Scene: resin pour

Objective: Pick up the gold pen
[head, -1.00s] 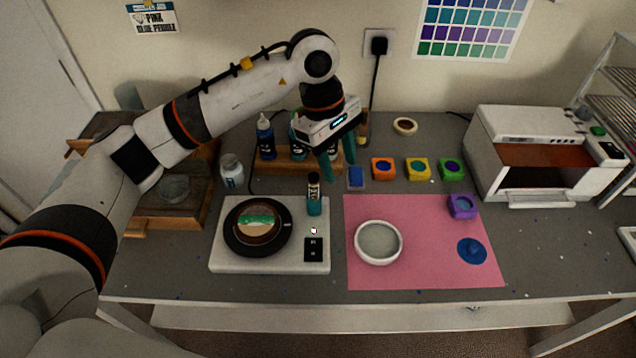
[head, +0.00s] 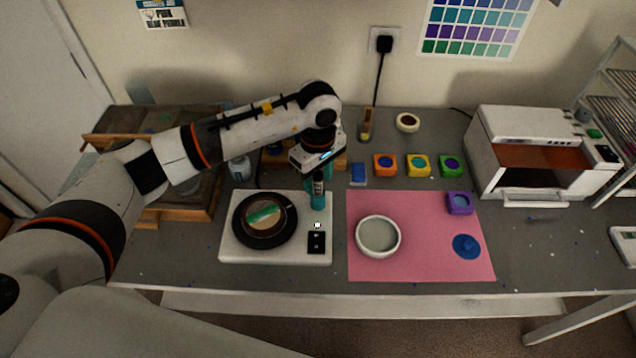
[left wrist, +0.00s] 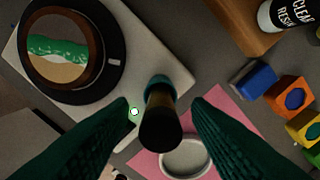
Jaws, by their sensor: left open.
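My right gripper is not in view.
The scale (head: 232,247) carries a round black plate with a green-banded disc. A pink mat (head: 420,262) with a white ring-shaped dish (head: 378,236) lies to the right. Colored blocks (head: 385,165) and a wooden bottle rack (left wrist: 240,30) stand behind.

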